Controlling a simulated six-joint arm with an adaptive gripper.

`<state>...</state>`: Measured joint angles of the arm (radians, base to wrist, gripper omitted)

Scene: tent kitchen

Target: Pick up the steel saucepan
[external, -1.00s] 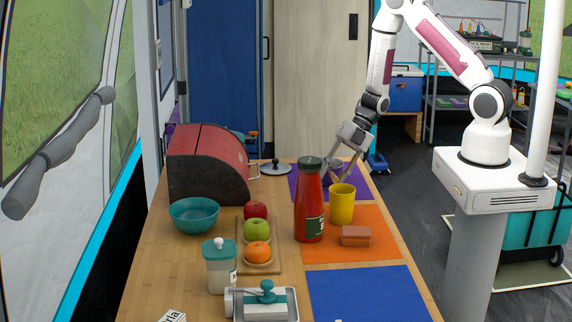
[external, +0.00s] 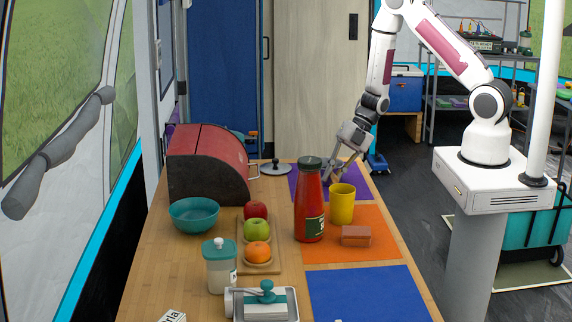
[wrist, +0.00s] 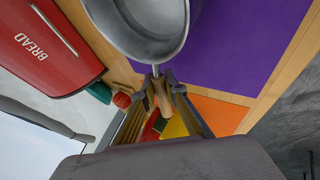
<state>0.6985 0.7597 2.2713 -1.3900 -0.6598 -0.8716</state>
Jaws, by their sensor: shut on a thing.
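The steel saucepan (wrist: 140,25) fills the top of the wrist view, with its round bowl over the purple mat and its handle pointing down toward me. My gripper (wrist: 158,80) is shut on the saucepan's handle. In the external view my gripper (external: 333,177) reaches down over the purple mat at the far end of the table, behind the red bottle.
A red bottle (external: 309,210) and a yellow cup (external: 341,205) stand close in front of my gripper. The blue mat (external: 365,295) is almost bare.

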